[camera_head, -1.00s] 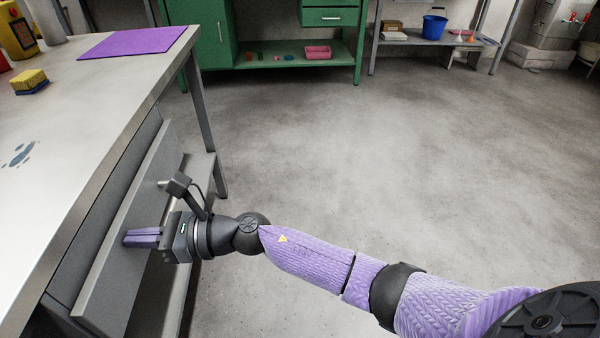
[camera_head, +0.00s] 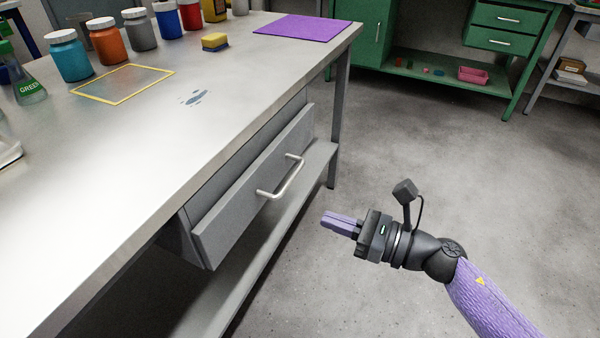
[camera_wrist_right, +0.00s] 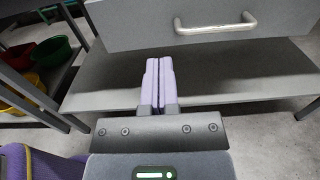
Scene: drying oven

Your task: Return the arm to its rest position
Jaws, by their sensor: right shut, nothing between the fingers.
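My right gripper (camera_head: 342,222) is shut and empty, with its purple fingers together. It hangs in free air over the floor, to the right of the drawer and apart from it. It also shows in the right wrist view (camera_wrist_right: 157,84), below the drawer. The grey drawer (camera_head: 235,215) under the table stands out a little from its frame. Its metal handle (camera_head: 281,177) is free of the gripper and shows in the right wrist view (camera_wrist_right: 215,24) too. My left gripper is not in view.
The metal table (camera_head: 130,190) fills the left, with several jars, a yellow sponge (camera_head: 215,41) and a purple mat (camera_head: 301,27) on it. A lower shelf (camera_head: 262,250) runs beneath the drawer. A green cabinet (camera_head: 440,75) stands at the back. The floor (camera_head: 430,150) on the right is clear.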

